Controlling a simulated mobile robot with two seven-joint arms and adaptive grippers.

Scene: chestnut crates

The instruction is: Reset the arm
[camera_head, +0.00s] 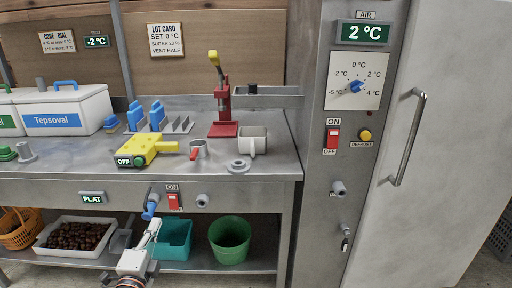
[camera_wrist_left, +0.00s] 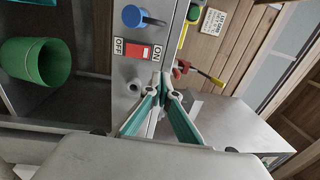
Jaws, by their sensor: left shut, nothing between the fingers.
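My left gripper (camera_head: 154,222) comes up from the bottom of the head view, in front of the bench's front panel and just below the blue-handled knob (camera_head: 151,206). In the left wrist view its two fingers (camera_wrist_left: 165,82) meet at the tips, shut with nothing between them. The wrist view shows the red ON/OFF switch (camera_wrist_left: 158,52) and the blue knob (camera_wrist_left: 133,16) beyond the fingertips. Whether the fingertips touch the panel, I cannot tell. My right gripper is in neither view.
Below stand a chestnut tray (camera_head: 45,251), a teal bin (camera_head: 174,239) and a green bucket (camera_head: 230,240). A tall cabinet (camera_head: 430,130) stands right.

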